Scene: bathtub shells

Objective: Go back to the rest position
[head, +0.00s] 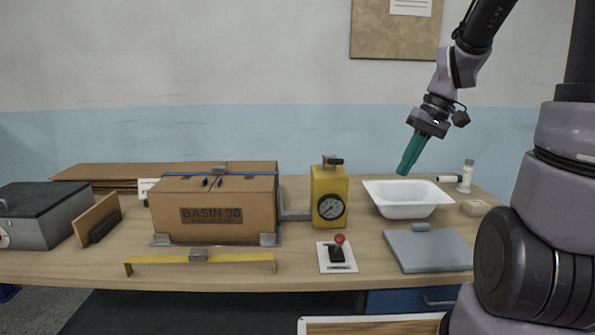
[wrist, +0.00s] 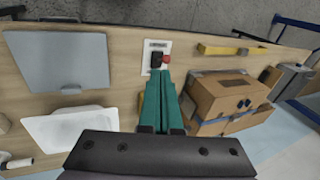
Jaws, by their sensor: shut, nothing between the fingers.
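My gripper (head: 403,172) has long teal fingers and hangs in the air above the back of the bench, by the left end of the white basin (head: 408,212). Its fingers are together and hold nothing. In the wrist view the teal fingers (wrist: 161,76) point toward the red-knobbed lever (head: 338,250), whose lower part they partly overlap. The white basin also shows in the wrist view (wrist: 70,130), to the left of the fingers.
A cardboard box (head: 214,230) marked BASIN 30 stands mid-bench beside a yellow gauge block (head: 329,187). A yellow bar (head: 160,260) lies in front. A grey plate (head: 429,255) lies front right. Air around my gripper is clear.

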